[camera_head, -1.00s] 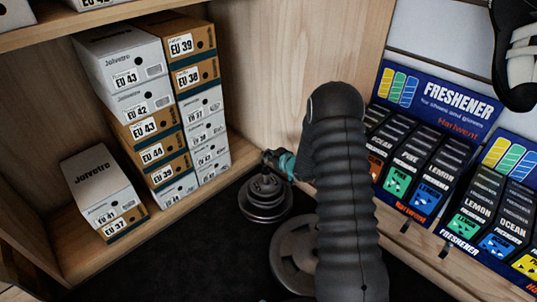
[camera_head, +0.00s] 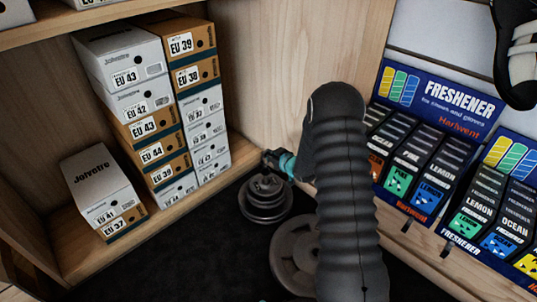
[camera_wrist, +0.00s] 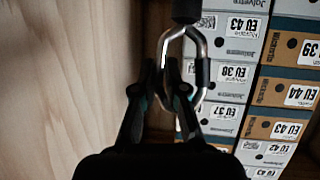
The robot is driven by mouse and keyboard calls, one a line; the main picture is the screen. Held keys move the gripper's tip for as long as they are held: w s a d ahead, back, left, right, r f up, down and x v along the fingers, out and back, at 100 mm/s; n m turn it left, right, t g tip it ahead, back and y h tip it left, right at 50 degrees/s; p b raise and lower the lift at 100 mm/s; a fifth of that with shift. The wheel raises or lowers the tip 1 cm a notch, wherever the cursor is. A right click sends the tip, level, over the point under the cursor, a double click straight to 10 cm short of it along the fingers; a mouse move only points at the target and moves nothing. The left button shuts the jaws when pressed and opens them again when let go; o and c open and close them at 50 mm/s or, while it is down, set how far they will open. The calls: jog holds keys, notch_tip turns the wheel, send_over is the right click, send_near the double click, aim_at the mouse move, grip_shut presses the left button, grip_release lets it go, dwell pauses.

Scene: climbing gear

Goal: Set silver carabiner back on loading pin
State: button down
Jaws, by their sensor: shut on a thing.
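The silver carabiner (camera_wrist: 164,46) is an oval metal loop with a dark sleeve on one side, seen in the wrist view. My gripper (camera_wrist: 175,80) is shut on it near one side of the loop. In the head view my gripper (camera_head: 272,158) is small and dark, just above the loading pin (camera_head: 266,184), which stands on the floor with several grey plates around it. A dark rounded piece (camera_wrist: 187,10) meets the carabiner's end at the top of the wrist view. I cannot tell whether the carabiner is seated on the pin.
A large grey plate (camera_head: 296,258) lies on the black floor beside the pin, partly behind my arm. Stacked shoe boxes (camera_head: 143,125) fill the shelf at left. A wooden panel (camera_head: 282,70) stands close behind. A freshener display (camera_head: 425,150) stands at right.

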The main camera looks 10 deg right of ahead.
jog(key=shift+f+b, duration=0.35)
jog(key=shift+f, duration=0.15)
jog(key=c, duration=1.5)
grip_release()
